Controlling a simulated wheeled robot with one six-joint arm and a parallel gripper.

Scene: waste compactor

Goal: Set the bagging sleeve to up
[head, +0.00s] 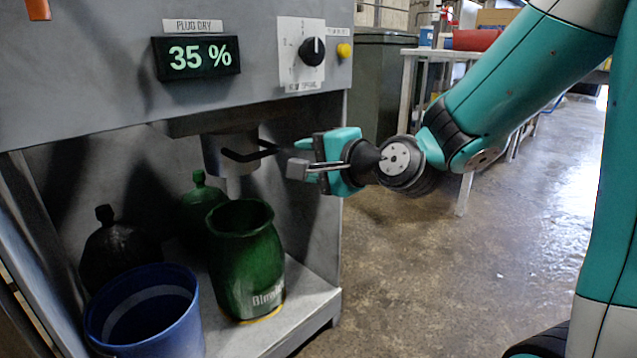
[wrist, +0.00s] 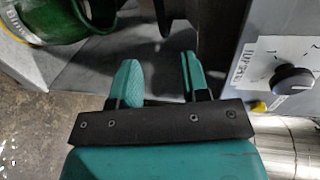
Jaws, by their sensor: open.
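The bagging sleeve (head: 229,153) is a short grey metal cylinder under the machine's front panel. A black bent handle (head: 243,156) sticks out of it to the right. My gripper (head: 300,156) is open, just right of the handle's end, with its fingers pointing left toward the sleeve. In the wrist view my gripper (wrist: 159,72) shows its two teal fingers apart with nothing held between them. Whether the handle's end reaches between the fingers cannot be told. Dark parts above the fingertips in the wrist view are too unclear to name.
The panel above carries a 35 % display (head: 197,57), a black knob (head: 312,51) and a yellow button (head: 344,51).

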